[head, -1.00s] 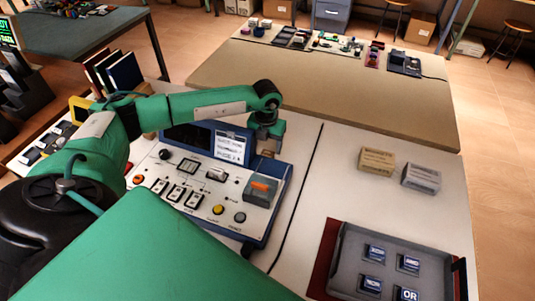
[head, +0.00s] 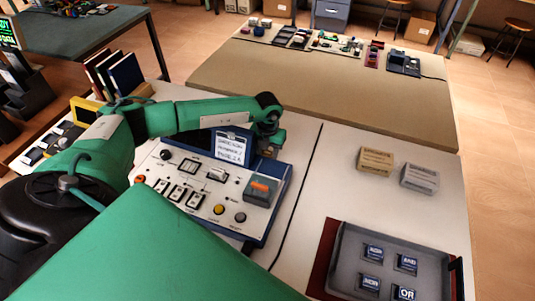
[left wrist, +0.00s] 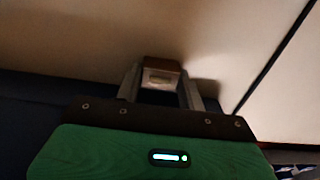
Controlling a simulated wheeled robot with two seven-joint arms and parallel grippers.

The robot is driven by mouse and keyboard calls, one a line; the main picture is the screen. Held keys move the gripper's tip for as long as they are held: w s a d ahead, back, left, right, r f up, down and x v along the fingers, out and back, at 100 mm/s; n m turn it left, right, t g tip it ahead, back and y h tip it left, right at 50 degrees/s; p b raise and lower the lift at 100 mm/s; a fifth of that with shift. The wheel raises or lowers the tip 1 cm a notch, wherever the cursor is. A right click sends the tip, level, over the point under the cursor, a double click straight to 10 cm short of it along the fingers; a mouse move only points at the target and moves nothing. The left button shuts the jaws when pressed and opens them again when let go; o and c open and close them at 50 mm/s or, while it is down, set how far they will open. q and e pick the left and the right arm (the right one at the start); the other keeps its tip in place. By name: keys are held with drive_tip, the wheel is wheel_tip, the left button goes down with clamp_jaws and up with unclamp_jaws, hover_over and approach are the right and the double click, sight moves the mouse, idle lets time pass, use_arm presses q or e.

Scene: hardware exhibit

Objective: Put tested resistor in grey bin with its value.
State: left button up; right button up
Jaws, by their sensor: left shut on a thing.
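My left gripper (head: 270,150) hangs behind the back right corner of the blue-and-white tester (head: 205,190). In the left wrist view, the left gripper (left wrist: 161,85) is shut on a small brown block with a pale face (left wrist: 161,76), which I take to be the resistor. In the head view the block is mostly hidden by the gripper. A tan box (head: 375,161) and a grey box (head: 419,178) with small, unreadable print stand to the right on the white table. The grey one may be the grey bin. My right gripper is not in view.
The tester has a lit screen (head: 231,147), switches and an orange part (head: 261,187) on its panel. A grey tray (head: 335,262) with several labelled logic blocks lies at the front right. A brown bench (head: 300,85) stands behind.

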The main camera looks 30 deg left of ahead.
sight(268, 153)
use_arm(q)
drive_tip(key=shift+r, duration=0.1)
